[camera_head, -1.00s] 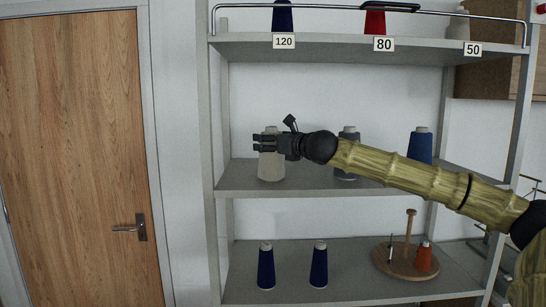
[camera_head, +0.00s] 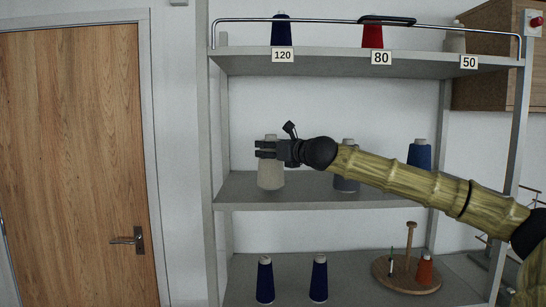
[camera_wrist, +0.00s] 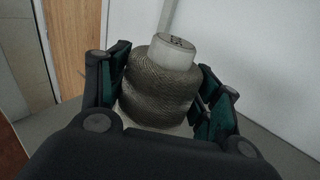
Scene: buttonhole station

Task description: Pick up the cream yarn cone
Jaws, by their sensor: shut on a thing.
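The cream yarn cone (camera_head: 270,178) is upright at the left end of the middle shelf (camera_head: 310,197). My gripper (camera_head: 265,149) is shut on its upper part, coming from the right. In the wrist view the cone (camera_wrist: 158,90) stands between the two fingers (camera_wrist: 160,100), its pale top showing above the wound yarn. The cone looks slightly raised against the shelf, but its base is too small to tell the gap clearly.
A grey-blue cone (camera_head: 346,184) stands behind my arm and a blue cone (camera_head: 420,154) stands further right. Below, two navy cones (camera_head: 265,280) (camera_head: 319,280) and a round wooden stand (camera_head: 382,268) are on the lower shelf. A rail (camera_head: 330,20) runs along the top shelf.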

